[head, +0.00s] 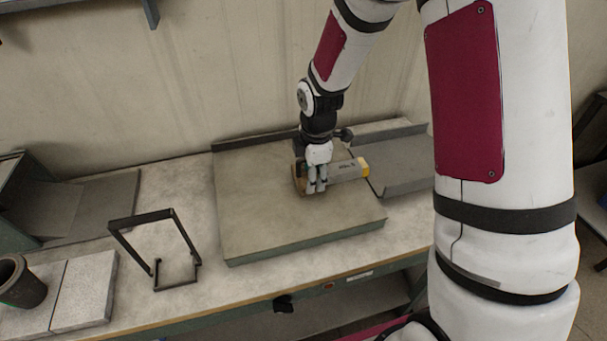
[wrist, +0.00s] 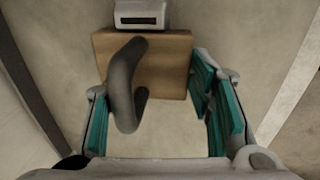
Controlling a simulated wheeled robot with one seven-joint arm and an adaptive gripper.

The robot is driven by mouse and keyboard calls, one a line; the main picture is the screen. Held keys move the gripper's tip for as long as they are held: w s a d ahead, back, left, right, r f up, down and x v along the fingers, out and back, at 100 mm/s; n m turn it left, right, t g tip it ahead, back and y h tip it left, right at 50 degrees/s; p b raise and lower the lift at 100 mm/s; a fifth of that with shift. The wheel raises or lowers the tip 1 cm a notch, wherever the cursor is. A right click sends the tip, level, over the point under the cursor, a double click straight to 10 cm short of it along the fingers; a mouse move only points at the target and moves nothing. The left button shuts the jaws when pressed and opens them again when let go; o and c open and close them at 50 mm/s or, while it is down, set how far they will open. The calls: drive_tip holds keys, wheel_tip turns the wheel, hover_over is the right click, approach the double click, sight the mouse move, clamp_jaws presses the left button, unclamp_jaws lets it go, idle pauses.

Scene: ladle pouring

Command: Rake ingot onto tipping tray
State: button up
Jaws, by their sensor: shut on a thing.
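My gripper (head: 317,187) points down over the grey slab. In the wrist view its teal-padded fingers (wrist: 160,118) stand either side of a dark curved handle (wrist: 121,85). The handle rises from a brown block (wrist: 168,68), which looks like the rake; the block also shows behind the fingers in the head view (head: 298,178). A grey bar with a yellow end, likely the ingot (head: 345,172), lies right of the block near the slab's right side. Its grey end (wrist: 139,14) shows beside the block. The grey tipping tray (head: 398,178) adjoins the slab's right side.
The slab (head: 260,215) has a raised back edge and is mostly clear at left and front. A dark metal frame (head: 155,245) stands left of it. A dark cup (head: 20,283) and pale blocks (head: 85,288) sit at far left.

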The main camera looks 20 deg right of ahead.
drive_tip(key=shift+d+p, duration=1.95)
drive_tip(key=shift+d, duration=8.65)
drive_tip(key=shift+a, duration=0.85)
drive_tip(key=shift+a+r, duration=0.15)
drive_tip(key=shift+r, duration=0.05)
drive_tip(key=shift+a+r+p, duration=0.25)
drive_tip(key=shift+r+p, duration=0.55)
drive_tip(key=shift+r, duration=0.85)
drive_tip(key=shift+a+r+p, duration=0.2)
drive_tip(key=shift+r+p, duration=0.55)
drive_tip(key=shift+r, duration=0.95)
drive_tip(key=shift+w+a, duration=0.1)
